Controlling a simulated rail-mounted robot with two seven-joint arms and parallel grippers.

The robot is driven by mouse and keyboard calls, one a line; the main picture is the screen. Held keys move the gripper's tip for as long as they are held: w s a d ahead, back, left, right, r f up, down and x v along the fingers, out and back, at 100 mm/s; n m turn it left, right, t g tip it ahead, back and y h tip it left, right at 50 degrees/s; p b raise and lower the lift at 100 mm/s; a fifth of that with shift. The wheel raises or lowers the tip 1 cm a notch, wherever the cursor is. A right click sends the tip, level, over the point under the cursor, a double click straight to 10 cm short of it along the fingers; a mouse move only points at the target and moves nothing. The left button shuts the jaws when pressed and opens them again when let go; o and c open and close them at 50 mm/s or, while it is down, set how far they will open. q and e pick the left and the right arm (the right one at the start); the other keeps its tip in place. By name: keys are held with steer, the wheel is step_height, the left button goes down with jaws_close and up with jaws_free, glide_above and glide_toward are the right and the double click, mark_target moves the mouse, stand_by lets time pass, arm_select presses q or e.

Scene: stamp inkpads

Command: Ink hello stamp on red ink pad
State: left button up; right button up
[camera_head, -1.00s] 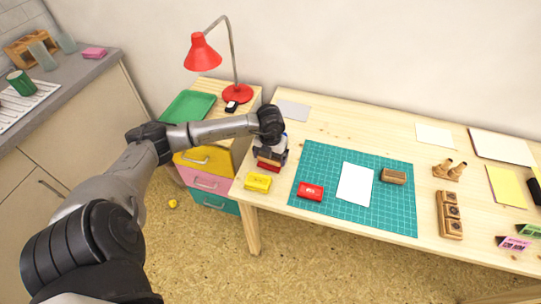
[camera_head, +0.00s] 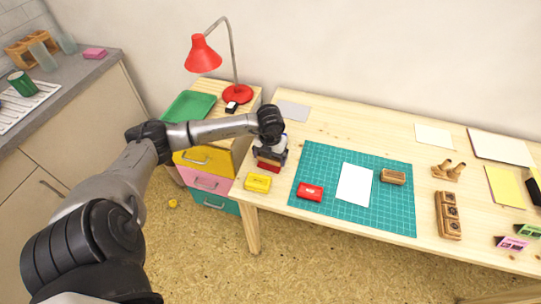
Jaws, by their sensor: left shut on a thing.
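My left gripper (camera_head: 269,158) points down at the table's left end. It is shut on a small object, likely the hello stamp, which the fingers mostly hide. A dark red pad (camera_head: 267,167), likely the red ink pad, shows directly below the fingers. I cannot tell whether the held object touches it. A red box (camera_head: 309,191) with white lettering lies on the teal mat, to the right. A yellow box (camera_head: 257,183) lies just in front of the gripper. My right gripper is not in view.
The teal cutting mat (camera_head: 398,217) bears a white sheet (camera_head: 354,184) and a wooden block (camera_head: 393,176). A wooden stand with pegs (camera_head: 447,171) and a wooden tray (camera_head: 448,216) are at right. A red lamp (camera_head: 237,93) stands behind my left arm.

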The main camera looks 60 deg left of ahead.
arm_select(q)
steer(key=shift+r, duration=0.4)
steer(key=shift+r+p, duration=0.15)
steer(key=shift+p, duration=0.15)
steer(key=shift+r+p, duration=2)
steer(key=shift+r, duration=0.55)
